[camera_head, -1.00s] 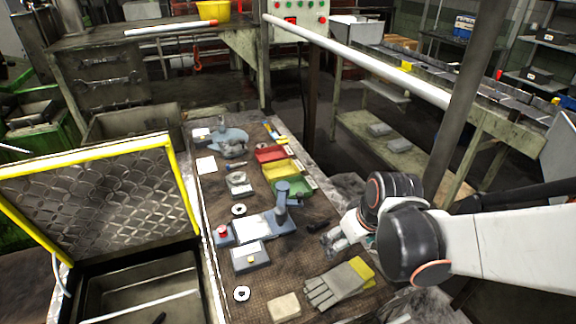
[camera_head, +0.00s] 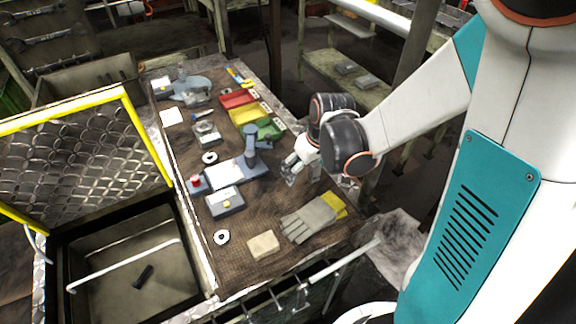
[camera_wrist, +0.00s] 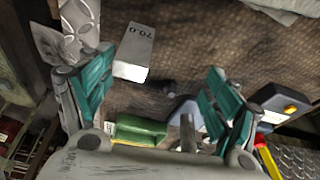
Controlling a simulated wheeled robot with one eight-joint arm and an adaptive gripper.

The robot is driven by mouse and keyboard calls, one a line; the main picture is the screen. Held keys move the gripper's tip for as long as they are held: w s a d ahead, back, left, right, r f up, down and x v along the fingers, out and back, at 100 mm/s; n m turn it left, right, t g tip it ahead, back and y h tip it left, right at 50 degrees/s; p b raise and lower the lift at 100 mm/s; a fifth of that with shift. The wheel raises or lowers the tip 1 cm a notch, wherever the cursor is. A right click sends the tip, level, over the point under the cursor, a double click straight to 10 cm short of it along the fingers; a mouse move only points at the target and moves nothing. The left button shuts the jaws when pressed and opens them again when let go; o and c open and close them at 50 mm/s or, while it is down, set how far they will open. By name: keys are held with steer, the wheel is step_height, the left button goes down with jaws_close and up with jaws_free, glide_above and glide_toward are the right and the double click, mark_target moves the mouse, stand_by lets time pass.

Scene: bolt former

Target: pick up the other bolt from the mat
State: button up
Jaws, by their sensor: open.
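A small dark bolt (camera_wrist: 168,88) lies on the brown mat (camera_wrist: 215,45), between my fingers in the wrist view and apart from them. My gripper (camera_wrist: 158,72) is open and empty, with one teal finger on each side. In the head view my gripper (camera_head: 291,172) is low over the right edge of the mat (camera_head: 190,250), right of the blue press, and the mat's bolt cannot be made out there. Another dark bolt (camera_head: 143,277) lies in the open bin (camera_head: 110,290) at lower left.
A grey block marked 70.0 (camera_wrist: 135,50) is close to my left finger in the wrist view. The blue press (camera_head: 250,150), green tray (camera_head: 270,129) and gloves (camera_head: 310,218) surround my gripper. A yellow-edged lid (camera_head: 75,150) stands up behind the bin.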

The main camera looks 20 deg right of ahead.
mark_target(292, 166)
steer(key=shift+w+a, duration=0.2)
steer(key=shift+w, duration=0.45)
steer(key=w, duration=0.2)
steer(key=w+a, duration=0.1)
steer(key=w, duration=0.1)
steer(key=shift+a, duration=0.15)
steer(key=shift+b+x, duration=0.5)
steer(key=shift+x, duration=0.3)
steer(key=shift+w+f, duration=0.1)
steer(key=shift+f, duration=0.6)
steer(key=c, duration=1.2)
